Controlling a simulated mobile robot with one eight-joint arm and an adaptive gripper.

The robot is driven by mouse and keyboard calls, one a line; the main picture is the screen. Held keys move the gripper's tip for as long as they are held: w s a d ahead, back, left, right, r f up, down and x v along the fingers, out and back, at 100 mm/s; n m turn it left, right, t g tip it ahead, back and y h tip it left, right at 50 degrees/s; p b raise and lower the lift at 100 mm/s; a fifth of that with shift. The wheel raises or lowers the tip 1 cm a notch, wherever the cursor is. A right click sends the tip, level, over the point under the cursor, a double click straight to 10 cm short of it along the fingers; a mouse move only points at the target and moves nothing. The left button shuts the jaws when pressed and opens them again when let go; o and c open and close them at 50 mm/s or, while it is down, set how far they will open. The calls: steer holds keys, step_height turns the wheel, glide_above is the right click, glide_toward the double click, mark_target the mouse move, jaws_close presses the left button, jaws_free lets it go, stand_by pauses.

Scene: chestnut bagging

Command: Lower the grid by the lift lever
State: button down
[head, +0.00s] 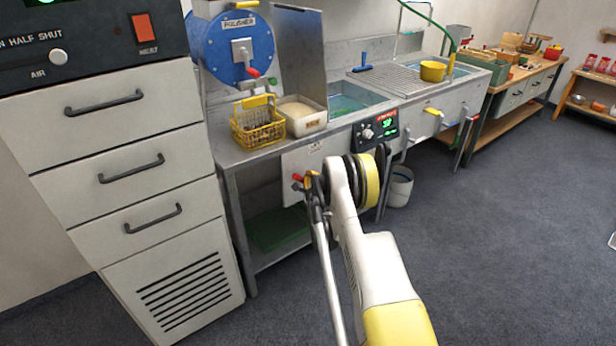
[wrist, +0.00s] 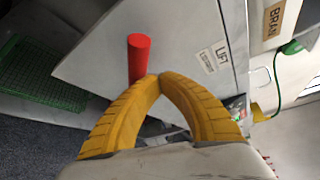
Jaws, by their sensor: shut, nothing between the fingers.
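The lift lever's red handle (wrist: 138,58) sticks out by a white panel, left of a label reading LIFT (wrist: 216,57) in the wrist view. In the head view the red handle (head: 297,178) shows small at the front of the counter. My gripper (wrist: 160,77) is shut and empty. Its yellow fingertips meet just right of the handle's lower end; I cannot tell whether they touch it. In the head view my gripper (head: 311,174) is beside the handle. The sink basin (head: 352,115) has something green inside; I cannot make out the grid there.
A yellow wire basket (head: 257,127) and a cream tub (head: 302,124) stand on the counter above the lever. A control box (head: 376,131) with a green display is to the right. A bucket (head: 400,188) stands below. The floor in front is clear.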

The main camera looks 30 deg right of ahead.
steer(key=shift+a+f, duration=0.25)
steer(key=shift+a, duration=0.1)
steer(key=shift+a, duration=0.1)
stand_by(0.3)
